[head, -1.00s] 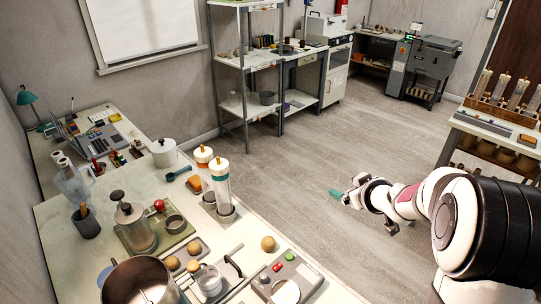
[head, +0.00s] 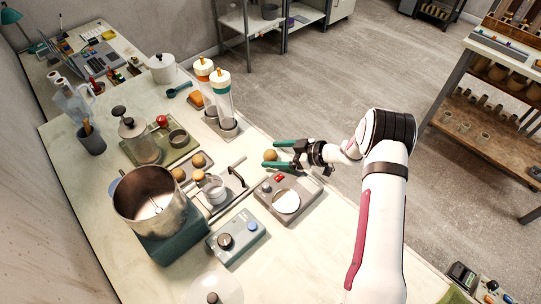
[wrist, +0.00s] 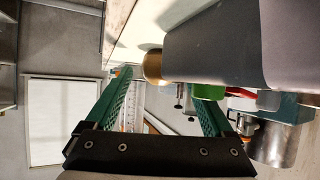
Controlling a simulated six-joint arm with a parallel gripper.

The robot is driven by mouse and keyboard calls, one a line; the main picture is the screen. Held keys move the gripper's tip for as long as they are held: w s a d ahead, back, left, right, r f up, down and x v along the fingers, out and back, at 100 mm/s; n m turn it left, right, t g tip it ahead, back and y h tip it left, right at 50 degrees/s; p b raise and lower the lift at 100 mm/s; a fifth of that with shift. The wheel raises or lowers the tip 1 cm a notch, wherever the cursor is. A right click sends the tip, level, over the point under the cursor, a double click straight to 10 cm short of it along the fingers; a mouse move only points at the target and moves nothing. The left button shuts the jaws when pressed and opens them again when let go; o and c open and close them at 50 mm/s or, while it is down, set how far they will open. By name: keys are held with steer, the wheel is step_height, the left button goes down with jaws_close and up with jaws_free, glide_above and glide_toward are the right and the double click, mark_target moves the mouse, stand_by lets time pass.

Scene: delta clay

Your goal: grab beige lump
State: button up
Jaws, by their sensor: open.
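A round beige lump (head: 270,155) sits alone on the pale worktop near its right edge. It shows as a tan ball in the wrist view (wrist: 152,66), partly overlapped by a large grey shape. My gripper (head: 272,153) is open, with its two green fingers low by the worktop. In the head view the fingertips lie on either side of the lump. In the wrist view the lump appears between and around the ends of the fingers (wrist: 153,78). I cannot tell whether either finger touches it.
A grey device with a round white plate (head: 286,201) and red buttons stands just in front of the lump. Capped tubes (head: 221,98) stand behind it. A metal pot (head: 150,200) stands farther left.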

steer(key=shift+x, duration=1.05)
jaws_close()
steer(key=shift+r, duration=0.1)
